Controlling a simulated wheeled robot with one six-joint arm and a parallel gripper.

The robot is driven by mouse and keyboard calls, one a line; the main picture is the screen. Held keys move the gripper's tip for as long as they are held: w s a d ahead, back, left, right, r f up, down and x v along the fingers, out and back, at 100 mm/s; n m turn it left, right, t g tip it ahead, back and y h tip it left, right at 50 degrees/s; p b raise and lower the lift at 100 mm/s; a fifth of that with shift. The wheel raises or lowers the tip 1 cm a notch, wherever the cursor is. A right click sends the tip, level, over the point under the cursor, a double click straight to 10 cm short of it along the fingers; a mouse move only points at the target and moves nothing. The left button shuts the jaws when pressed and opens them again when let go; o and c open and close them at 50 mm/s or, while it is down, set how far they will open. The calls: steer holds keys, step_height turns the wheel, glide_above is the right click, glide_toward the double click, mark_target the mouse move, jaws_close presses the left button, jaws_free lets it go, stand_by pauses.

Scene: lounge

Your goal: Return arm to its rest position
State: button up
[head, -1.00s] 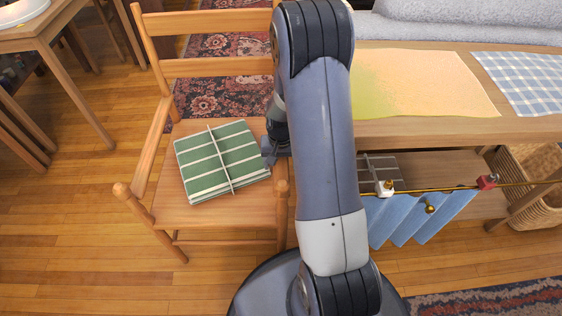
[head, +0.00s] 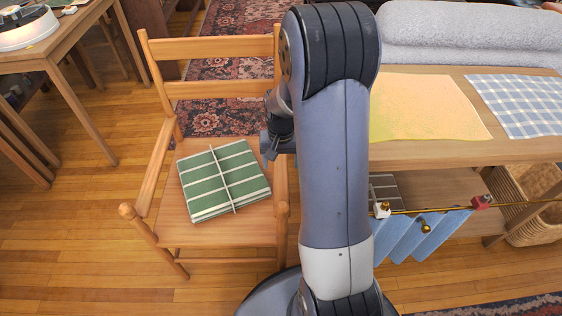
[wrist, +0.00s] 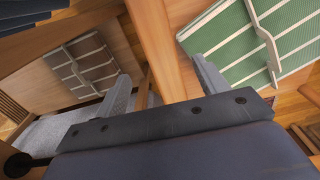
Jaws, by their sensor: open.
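My arm (head: 335,165) rises through the middle of the head view and hides part of the chair and bench. My gripper (head: 267,147) shows partly at the arm's left, above the right side of the chair seat. In the wrist view my gripper (wrist: 165,88) has its two fingers spread apart with nothing held between them. A green cloth bundle with white stripes and a tie (head: 226,180) lies on the wooden chair (head: 175,220), to the left of and apart from the gripper. It also shows at the upper right of the wrist view (wrist: 245,45).
A wooden bench (head: 450,152) with a yellow cloth (head: 425,105) and a blue checked cloth (head: 520,103) stands right. Below hang a brass rod (head: 450,209) and blue cloth (head: 410,238). Another striped bundle (wrist: 90,65) lies on the lower shelf. Open floor (head: 75,220) is left.

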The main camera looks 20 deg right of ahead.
mark_target(280, 177)
steer(key=shift+f, duration=0.15)
step_height(280, 177, down, 11)
steer(key=b, duration=0.3)
steer(key=shift+r, duration=0.2)
steer(key=shift+a, duration=0.1)
